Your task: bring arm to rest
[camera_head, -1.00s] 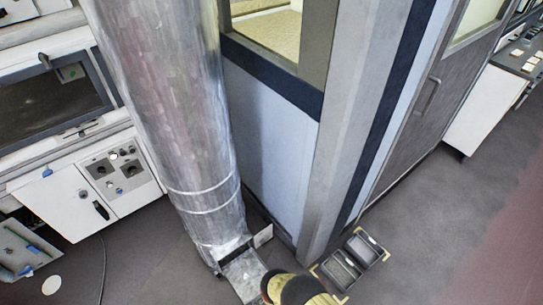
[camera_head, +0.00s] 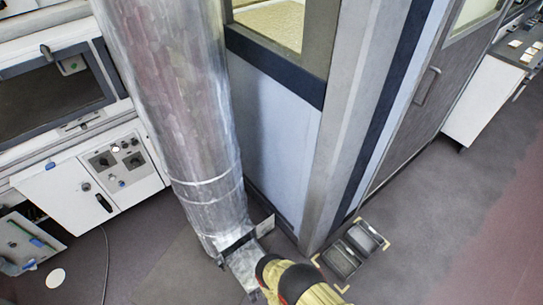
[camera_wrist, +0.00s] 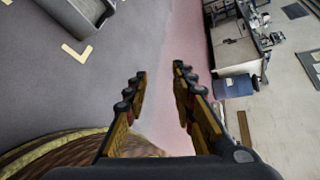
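My gripper (camera_wrist: 158,74) shows in the wrist view with its two dark, yellow-sided fingers spread apart. Nothing is between them, only floor beyond. In the head view my yellow and black arm (camera_head: 305,287) shows at the bottom centre, in front of the foot of a silver duct. My gripper cannot be made out in the head view.
The large silver duct (camera_head: 185,110) stands left of centre. A grey double tray (camera_head: 352,250) lies on the floor between yellow corner marks. A grey door (camera_head: 428,95) is at the right, a white control cabinet (camera_head: 90,180) at the left. Floor at the right is clear.

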